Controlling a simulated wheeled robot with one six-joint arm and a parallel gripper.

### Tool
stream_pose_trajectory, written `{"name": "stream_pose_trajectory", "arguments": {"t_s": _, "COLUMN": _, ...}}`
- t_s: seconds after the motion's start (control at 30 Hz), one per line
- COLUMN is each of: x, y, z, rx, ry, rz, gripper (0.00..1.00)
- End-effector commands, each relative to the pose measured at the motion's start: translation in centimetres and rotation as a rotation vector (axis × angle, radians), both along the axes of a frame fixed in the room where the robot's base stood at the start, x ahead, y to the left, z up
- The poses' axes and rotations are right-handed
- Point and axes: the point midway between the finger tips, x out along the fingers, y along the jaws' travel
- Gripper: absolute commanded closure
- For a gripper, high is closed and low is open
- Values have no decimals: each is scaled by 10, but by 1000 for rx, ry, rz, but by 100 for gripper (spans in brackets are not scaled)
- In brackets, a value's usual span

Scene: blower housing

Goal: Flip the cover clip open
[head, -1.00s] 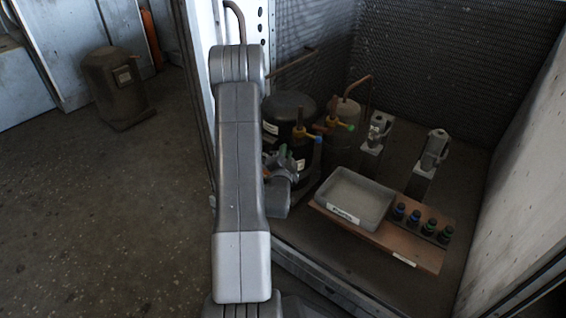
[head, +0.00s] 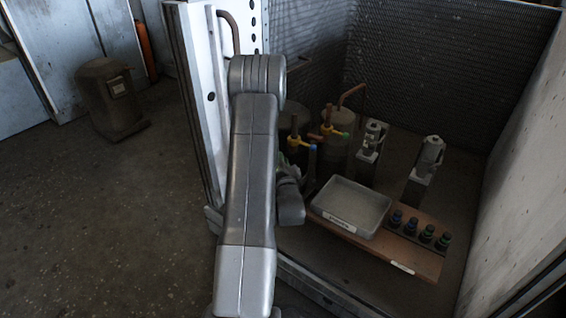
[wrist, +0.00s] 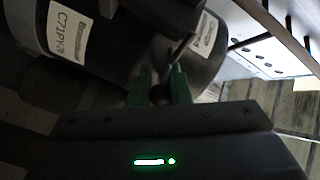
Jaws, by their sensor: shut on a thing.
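My gripper shows in the wrist view (wrist: 160,86), with two green fingers close together. They are shut on a small dark part (wrist: 160,95), which seems to be the cover clip; its outline is dark and hard to read. Right beyond the fingertips lies a large black cylinder (wrist: 105,60) with white labels, one reading roughly "C71PY". A dark bracket-like piece sits against it just past the fingers. In the head view my arm hides most of the gripper and the clip, so the clip's position cannot be told there.
In the head view a grey tray (head: 345,224) and several dark bottles (head: 426,236) stand on a brown board (head: 420,262). Valves with yellow handles (head: 333,130) and copper pipes stand behind the arm. Cabinet walls close the right and back. Open floor (head: 90,230) lies left.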

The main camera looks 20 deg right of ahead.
Motion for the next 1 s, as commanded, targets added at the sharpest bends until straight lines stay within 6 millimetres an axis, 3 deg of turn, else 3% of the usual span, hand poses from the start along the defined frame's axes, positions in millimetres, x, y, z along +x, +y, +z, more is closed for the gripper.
{"name": "stream_pose_trajectory", "arguments": {"t_s": 0.03, "x": 0, "y": -1, "z": 0, "rx": 0, "ry": -2, "rz": -2, "gripper": 79}}
{"name": "stream_pose_trajectory", "arguments": {"t_s": 0.13, "x": 0, "y": -1, "z": 0, "rx": 0, "ry": -2, "rz": -2, "gripper": 60}}
{"name": "stream_pose_trajectory", "arguments": {"t_s": 0.53, "x": -8, "y": 1, "z": 0, "rx": 0, "ry": 2, "rz": -3, "gripper": 60}}
{"name": "stream_pose_trajectory", "arguments": {"t_s": 1.0, "x": -106, "y": 18, "z": -1, "rx": 2, "ry": 6, "rz": -4, "gripper": 60}}
